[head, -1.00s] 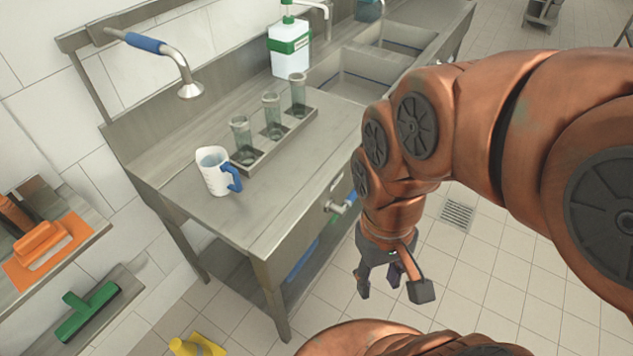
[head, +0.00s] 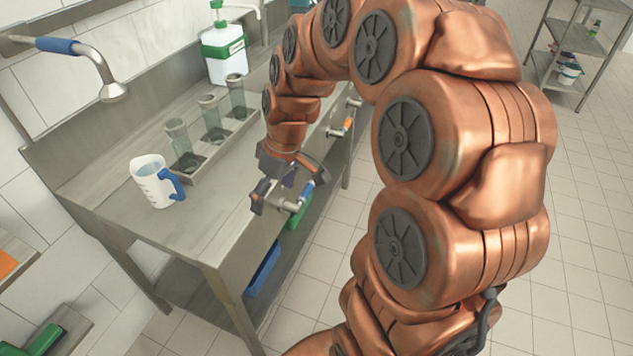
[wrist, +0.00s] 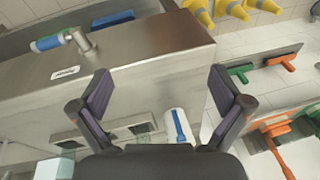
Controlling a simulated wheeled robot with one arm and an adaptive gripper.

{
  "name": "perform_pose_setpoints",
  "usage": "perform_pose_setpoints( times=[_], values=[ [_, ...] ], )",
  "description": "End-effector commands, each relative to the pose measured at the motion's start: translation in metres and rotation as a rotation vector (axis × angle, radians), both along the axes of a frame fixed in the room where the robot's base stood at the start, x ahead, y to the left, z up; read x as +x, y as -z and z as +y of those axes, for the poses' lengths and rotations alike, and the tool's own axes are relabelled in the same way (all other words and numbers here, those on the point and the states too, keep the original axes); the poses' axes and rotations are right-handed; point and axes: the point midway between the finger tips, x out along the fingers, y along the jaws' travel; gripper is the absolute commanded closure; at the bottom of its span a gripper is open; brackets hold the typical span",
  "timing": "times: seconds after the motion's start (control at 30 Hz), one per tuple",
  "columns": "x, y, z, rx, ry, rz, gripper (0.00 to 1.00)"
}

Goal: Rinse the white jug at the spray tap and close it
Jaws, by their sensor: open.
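The white jug (head: 152,184) with a blue handle stands upright on the steel counter (head: 205,232), towards its left end; its inside looks pale blue. In the wrist view the jug (wrist: 174,124) shows between my fingers, low in the picture. The spray tap (head: 113,92), with a blue sleeve on its pipe, hangs above the counter, behind and left of the jug. A valve with a blue lever (head: 307,190) is on the counter's front, also visible in the wrist view (wrist: 48,43). My gripper (head: 283,198) is open and empty near this valve, right of the jug.
A rack (head: 215,157) with three glass tubes stands right of the jug. A green-and-white bottle (head: 224,55) is further back. Another valve with an orange lever (head: 348,122) is further along the front. In the wrist view, yellow cones (wrist: 232,8) and wall shelves (wrist: 262,82) show.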

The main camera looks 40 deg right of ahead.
Motion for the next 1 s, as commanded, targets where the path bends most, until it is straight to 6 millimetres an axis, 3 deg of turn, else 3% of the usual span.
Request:
perform_pose_setpoints(
  times=[0.03,0.3,0.6,0.8,1.0],
  values=[
    [0.015,0.018,-0.012,0.01,-0.008,-0.019,0.0],
    [0.082,0.079,-0.091,0.018,-0.067,-0.156,0.0],
    [0.118,0.139,-0.179,-0.028,-0.097,-0.264,0.0],
    [0.123,0.152,-0.202,-0.046,-0.105,-0.288,0.0],
    [0.126,0.16,-0.201,-0.044,-0.106,-0.286,0.0]
  ],
)
